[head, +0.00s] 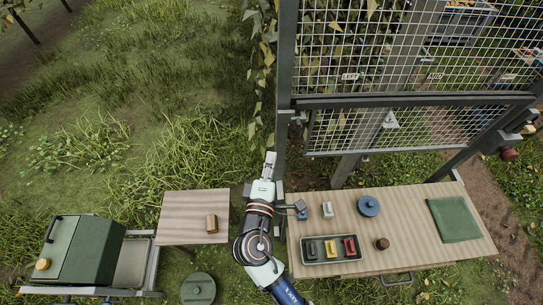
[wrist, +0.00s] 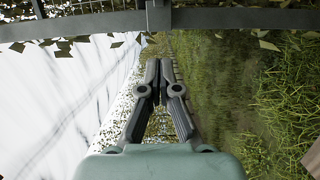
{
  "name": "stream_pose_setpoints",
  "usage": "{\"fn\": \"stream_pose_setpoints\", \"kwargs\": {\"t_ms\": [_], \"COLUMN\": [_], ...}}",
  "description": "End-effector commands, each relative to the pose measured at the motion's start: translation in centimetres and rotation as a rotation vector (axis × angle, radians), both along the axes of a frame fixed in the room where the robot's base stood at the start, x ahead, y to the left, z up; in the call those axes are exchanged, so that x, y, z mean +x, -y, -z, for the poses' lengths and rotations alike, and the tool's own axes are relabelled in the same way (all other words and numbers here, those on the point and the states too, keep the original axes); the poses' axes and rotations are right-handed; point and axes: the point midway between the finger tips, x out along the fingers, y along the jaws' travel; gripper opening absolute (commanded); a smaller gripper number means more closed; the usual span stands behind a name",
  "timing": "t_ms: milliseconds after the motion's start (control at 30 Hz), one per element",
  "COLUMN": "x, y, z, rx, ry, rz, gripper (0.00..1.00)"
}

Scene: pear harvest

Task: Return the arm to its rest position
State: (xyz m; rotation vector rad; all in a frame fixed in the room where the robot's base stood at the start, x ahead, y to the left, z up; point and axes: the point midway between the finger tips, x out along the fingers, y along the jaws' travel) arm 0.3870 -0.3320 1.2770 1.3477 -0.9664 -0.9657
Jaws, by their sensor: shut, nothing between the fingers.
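My gripper (head: 269,161) is at the end of my arm, between the small wooden table and the long workbench, pointing away from my body. In the wrist view my gripper (wrist: 160,82) has its two dark fingers together at the tips, with nothing between them. In the head view my arm is bent, with its elbow beside the left end of the workbench. The gripper is beside the upright post (head: 284,100) of the mesh frame; whether they touch cannot be told.
The workbench (head: 415,215) holds a tray (head: 308,263) with coloured blocks, a blue round lid (head: 369,206) and a green cloth (head: 455,219). A green box (head: 78,250) stands far left. Open grass lies beyond the small table.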

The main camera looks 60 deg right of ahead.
Motion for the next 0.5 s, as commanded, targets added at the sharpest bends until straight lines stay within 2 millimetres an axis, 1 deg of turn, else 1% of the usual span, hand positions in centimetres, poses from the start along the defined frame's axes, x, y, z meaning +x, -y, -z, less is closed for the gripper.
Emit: {"fn": "stream_pose_setpoints", "kwargs": {"t_ms": [433, 500], "x": [0.03, 0.22], "y": [0.04, -0.31], "z": [0.00, -0.42], "rx": [0.000, 0.024], "ry": [0.000, 0.028], "rz": [0.000, -0.008], "gripper": [0.00, 0.00]}}
